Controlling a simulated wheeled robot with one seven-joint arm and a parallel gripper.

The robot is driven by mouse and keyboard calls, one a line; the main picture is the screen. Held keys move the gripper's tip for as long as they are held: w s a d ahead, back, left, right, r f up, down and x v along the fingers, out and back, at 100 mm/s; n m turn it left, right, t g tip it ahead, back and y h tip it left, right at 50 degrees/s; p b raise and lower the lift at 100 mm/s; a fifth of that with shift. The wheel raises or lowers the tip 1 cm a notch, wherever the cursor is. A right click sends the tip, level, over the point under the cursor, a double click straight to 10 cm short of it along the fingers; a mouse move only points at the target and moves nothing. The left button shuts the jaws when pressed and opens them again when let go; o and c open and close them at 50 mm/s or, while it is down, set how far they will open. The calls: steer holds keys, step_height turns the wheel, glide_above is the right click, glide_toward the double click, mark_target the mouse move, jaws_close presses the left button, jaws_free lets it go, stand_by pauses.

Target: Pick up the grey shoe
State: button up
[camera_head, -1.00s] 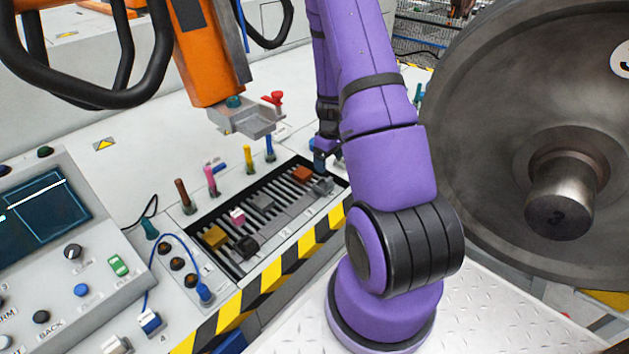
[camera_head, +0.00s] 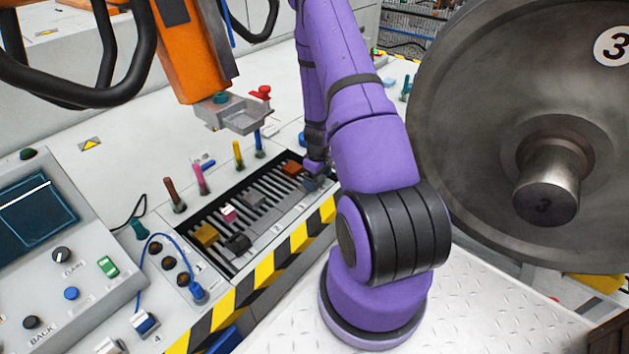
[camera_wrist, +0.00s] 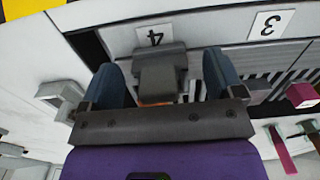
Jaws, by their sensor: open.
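A grey shoe (camera_wrist: 160,68), a stepped block, shows in the wrist view between the two blue-grey fingers of my gripper (camera_wrist: 162,78). The fingers are open, one on each side, with gaps between them and the block. In the head view, my gripper (camera_head: 315,166) is at the far right end of the slotted rack (camera_head: 262,222). A dark grey block (camera_head: 316,184) there is partly hidden by it. Another grey block (camera_head: 254,195) lies mid-rack. I cannot tell how deep the fingertips reach.
An orange block (camera_head: 292,168), a pink-white block (camera_head: 229,213), a yellow block (camera_head: 205,236) and a black block (camera_head: 237,243) lie on the rack. Coloured upright handles stand behind it. An orange arm's grey bracket (camera_head: 235,113) hangs above. A large wheel (camera_head: 480,110) stands at right.

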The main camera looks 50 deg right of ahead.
steer(key=shift+f, duration=0.2)
steer(key=c, duration=0.8)
steer(key=shift+c, duration=0.2)
steer(key=shift+r, duration=0.2)
